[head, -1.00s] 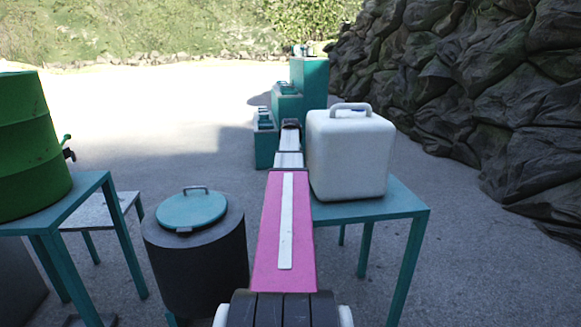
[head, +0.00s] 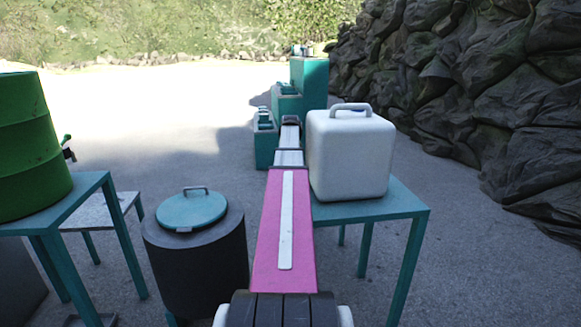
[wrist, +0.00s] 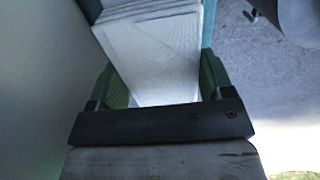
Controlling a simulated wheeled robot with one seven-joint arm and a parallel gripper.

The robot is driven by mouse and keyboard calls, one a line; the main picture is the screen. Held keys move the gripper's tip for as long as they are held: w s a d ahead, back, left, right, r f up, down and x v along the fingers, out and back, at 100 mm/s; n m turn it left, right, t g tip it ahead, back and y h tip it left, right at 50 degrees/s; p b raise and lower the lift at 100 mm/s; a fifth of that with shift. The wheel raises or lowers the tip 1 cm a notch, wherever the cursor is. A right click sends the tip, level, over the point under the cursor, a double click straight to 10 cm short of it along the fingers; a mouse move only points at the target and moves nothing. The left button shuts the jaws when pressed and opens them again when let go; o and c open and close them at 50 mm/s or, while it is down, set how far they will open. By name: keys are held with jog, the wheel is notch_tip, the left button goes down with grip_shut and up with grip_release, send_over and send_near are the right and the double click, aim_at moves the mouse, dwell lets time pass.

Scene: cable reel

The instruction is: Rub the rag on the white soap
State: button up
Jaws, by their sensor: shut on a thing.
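My gripper (wrist: 160,80) shows in the wrist view, with a green finger on each side. It is shut on a pale, flat, layered thing (wrist: 155,65) that looks like a folded rag. In the head view my arm reaches straight ahead, and its far end is beside the upper left side of a white box with a grey handle (head: 350,158). The gripper and the rag cannot be made out there. I cannot pick out a white soap for certain. A smooth grey-white surface, perhaps the box's side, fills the left of the wrist view.
The white box stands on a teal table (head: 400,203). A dark round bin with a teal lid (head: 190,211) and a green drum (head: 30,150) are at left. Teal blocks (head: 308,75) stand ahead. Dark rocks (head: 470,90) line the right. Open ground lies ahead left.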

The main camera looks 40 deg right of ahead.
jog(key=shift+r, duration=2.75)
jog(key=s+a+f+n, duration=0.1)
jog(key=a+f+n, duration=0.1)
jog(key=a, duration=2.3)
jog(key=s+a+f+n, duration=0.1)
jog(key=a+f+n, duration=0.2)
jog(key=a, duration=2.3)
jog(key=shift+s+f+n, duration=0.2)
jog(key=shift+f+n, duration=0.1)
jog(key=shift+f, duration=0.6)
